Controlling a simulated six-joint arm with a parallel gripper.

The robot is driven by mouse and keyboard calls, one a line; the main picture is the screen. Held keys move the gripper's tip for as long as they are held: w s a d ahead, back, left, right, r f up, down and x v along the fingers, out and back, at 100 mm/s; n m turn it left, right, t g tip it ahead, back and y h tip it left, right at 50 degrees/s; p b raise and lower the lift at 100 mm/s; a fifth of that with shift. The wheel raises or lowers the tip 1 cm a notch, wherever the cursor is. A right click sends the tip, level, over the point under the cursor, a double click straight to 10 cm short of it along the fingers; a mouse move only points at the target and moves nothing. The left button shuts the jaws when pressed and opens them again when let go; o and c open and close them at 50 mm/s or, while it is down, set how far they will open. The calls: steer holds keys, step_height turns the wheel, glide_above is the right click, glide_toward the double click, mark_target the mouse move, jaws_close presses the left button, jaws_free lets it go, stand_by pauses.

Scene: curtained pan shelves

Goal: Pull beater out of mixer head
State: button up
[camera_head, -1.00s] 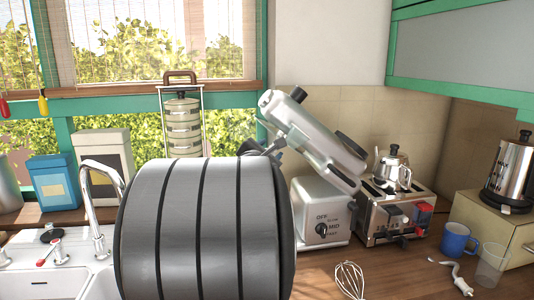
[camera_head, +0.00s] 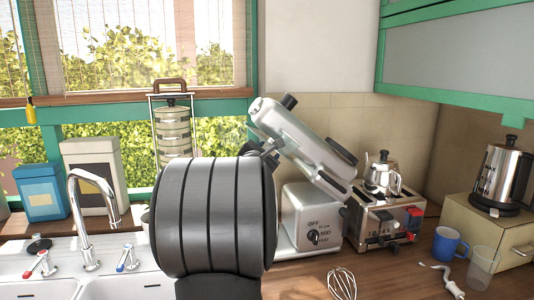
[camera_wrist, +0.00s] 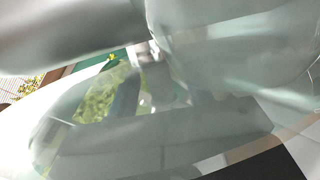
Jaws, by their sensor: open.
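The stand mixer has its pale grey head (camera_head: 305,140) tilted up, raised end to the upper left, above a white base (camera_head: 310,215) with a dial. The beater cannot be made out; the space under the raised end is mostly behind my dark ribbed arm. Part of my gripper (camera_head: 262,149) seems to show just above that arm, close under the raised end of the head; its fingertips are not clear. The wrist view is filled by blurred, pale grey-green surfaces very close to the camera. Nothing held can be made out.
A toaster (camera_head: 385,220) with a steel kettle (camera_head: 383,176) on it stands right of the mixer. A wire whisk (camera_head: 342,283), a white hook (camera_head: 447,278), a blue mug (camera_head: 446,243) and a clear cup (camera_head: 482,268) are on the counter. A sink tap (camera_head: 92,205) stands left.

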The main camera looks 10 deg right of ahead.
jaws_close()
steer(key=shift+a+f, duration=0.2)
steer(key=shift+a+f, duration=0.6)
steer(key=shift+f, duration=0.15)
stand_by(0.4)
steer(key=shift+a+f, duration=1.25)
steer(key=shift+f, duration=0.3)
steer(key=shift+s, duration=0.1)
steer(key=s+r, duration=0.2)
steer(key=s, duration=0.9)
steer(key=shift+s+r, duration=0.2)
steer(key=shift+s, duration=0.2)
